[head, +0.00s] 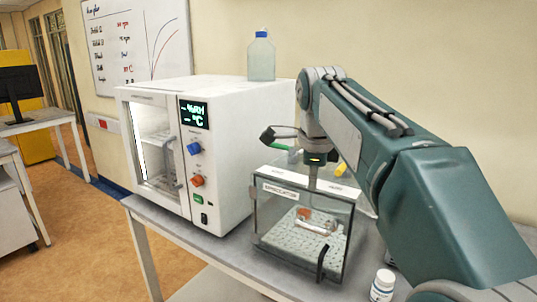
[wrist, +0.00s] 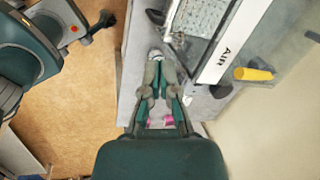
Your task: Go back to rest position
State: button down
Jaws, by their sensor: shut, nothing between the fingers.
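My gripper (head: 268,136) is in the head view above the back left of the desiccator (head: 276,228), partly hidden by my wrist. In the wrist view my gripper (wrist: 158,72) has its two fingers closed together and holds nothing. The desiccator is a clear box with a white labelled top strip; it also shows at the top right of the wrist view (wrist: 217,58). Its front looks closed. Inside lie a perforated plate and a small orange and white item (head: 315,221). My arm reaches in from the right.
A white chamber (head: 228,135) with a lit display stands left of the desiccator, a blue-capped bottle (head: 262,58) on top. A small white bottle (head: 382,286) stands at the bench's right front. A yellow piece (head: 341,169) shows behind the desiccator. Open floor (head: 80,235) lies left.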

jog(key=s+d+f+n+t, duration=0.1)
jog(key=s+d+f+n, duration=0.1)
jog(key=s+f+n, duration=0.6)
jog(key=s+d+f+n+t, duration=0.1)
jog(key=s+d+f+n, duration=0.1)
jog(key=s+f+n, duration=0.7)
jog(key=s+n, duration=0.4)
jog(key=s, duration=0.3)
jog(key=shift+s+f+t, duration=0.2)
jog(key=shift+s+t, duration=0.1)
jog(key=shift+s, duration=0.1)
